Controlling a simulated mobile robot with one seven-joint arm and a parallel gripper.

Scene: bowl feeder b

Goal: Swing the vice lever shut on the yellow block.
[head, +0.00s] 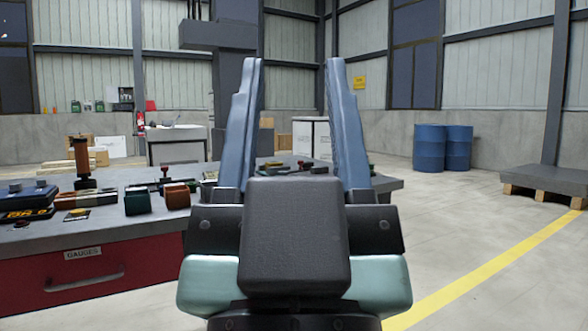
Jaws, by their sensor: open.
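My gripper (295,68) fills the middle of the head view. Its two blue-grey fingers stand wide apart, open, with nothing between them. I cannot make out the vice, its lever or the yellow block. The grey workbench (85,236) runs from the left to behind my gripper. Small dark items (318,169) on its far part show between the fingers, too small to identify. My gripper's body and fingers hide part of the bench.
An upright orange-brown handled tool (81,158), a blue box with knobs (28,194), a green block (137,201) and a brown block (176,196) stand on the bench at left. Blue drums (428,148) and a pallet (542,195) stand far right. The right floor is clear.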

